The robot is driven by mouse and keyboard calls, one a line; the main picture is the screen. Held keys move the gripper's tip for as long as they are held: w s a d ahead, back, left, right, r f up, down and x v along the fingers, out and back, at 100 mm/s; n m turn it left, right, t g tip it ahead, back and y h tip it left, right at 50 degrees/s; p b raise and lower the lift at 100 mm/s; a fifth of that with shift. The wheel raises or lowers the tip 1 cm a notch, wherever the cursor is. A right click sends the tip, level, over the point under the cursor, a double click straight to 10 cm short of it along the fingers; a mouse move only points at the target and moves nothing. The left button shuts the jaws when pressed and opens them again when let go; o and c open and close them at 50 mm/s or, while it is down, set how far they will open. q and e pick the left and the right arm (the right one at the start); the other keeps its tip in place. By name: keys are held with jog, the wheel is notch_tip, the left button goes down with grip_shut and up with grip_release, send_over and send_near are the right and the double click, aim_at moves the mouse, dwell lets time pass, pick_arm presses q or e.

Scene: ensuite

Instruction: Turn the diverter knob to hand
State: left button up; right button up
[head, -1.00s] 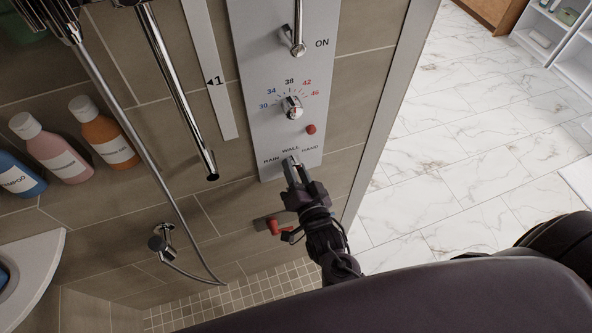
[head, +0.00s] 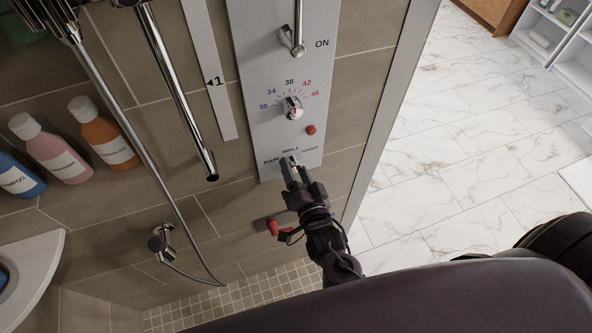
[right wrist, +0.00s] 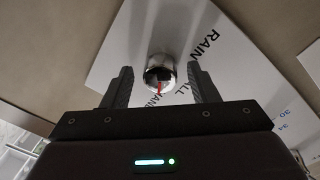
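The diverter knob (right wrist: 160,73) is round and chrome with a red mark, and sits on the pale panel (right wrist: 135,45). In the right wrist view the red mark points down, roughly towards the partly hidden HAND lettering. RAIN and WALL lie on the right of the knob. My right gripper (right wrist: 162,85) is open, one finger on each side of the knob, with gaps visible. In the head view the right gripper (head: 291,170) is at the panel's lower end and partly hides the knob. My left gripper is not in view.
Above the diverter are a temperature knob (head: 291,107), a red button (head: 310,130) and a chrome ON lever (head: 296,42). A chrome bar (head: 180,90) and shower hose hang left of the panel. Several bottles (head: 103,140) stand further left. Open marble floor (head: 460,150) lies right.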

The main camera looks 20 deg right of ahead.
jog(key=s+b, duration=0.2)
jog(key=s, duration=0.5)
jog(key=shift+s+r, duration=0.2)
jog(key=shift+s, duration=0.2)
jog(key=shift+f, duration=0.1)
dwell(0.3)
